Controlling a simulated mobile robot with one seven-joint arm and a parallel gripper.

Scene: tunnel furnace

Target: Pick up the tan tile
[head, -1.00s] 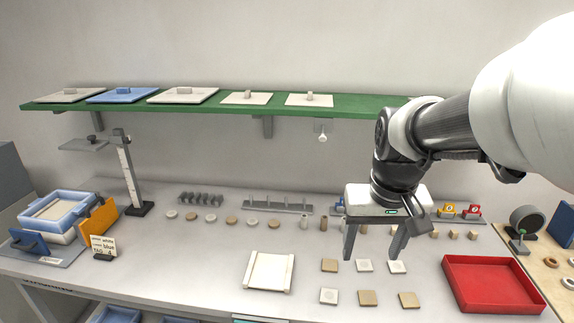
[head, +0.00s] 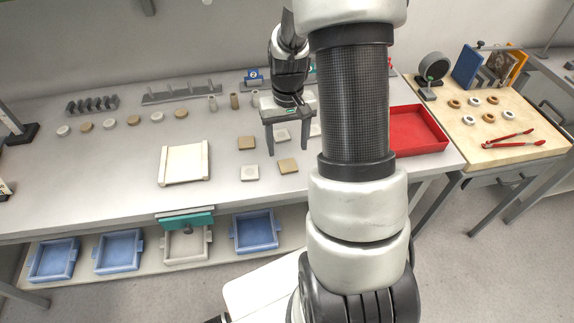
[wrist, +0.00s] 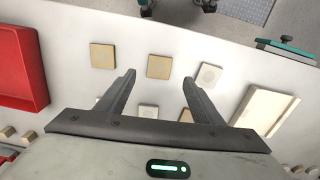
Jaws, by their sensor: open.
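My gripper (head: 289,147) is open and empty, pointing down above the tiles on the white bench. In the wrist view its fingers (wrist: 159,80) are spread apart, with one tan tile (wrist: 160,66) just beyond the gap between their tips. That tan tile also shows in the head view (head: 288,166). Another tan tile (wrist: 102,56) lies beside it in the wrist view; my arm hides it in the head view. A third tan tile (head: 247,143) lies in the back row. Which tan tile is meant cannot be told.
Pale tiles (head: 249,173) lie close among the tan ones. A cream board with raised edges (head: 184,163) lies left of them, a red tray (head: 420,132) right. Small cylinders (head: 234,101) and racks (head: 182,93) stand behind. Blue bins (head: 255,231) sit below the bench.

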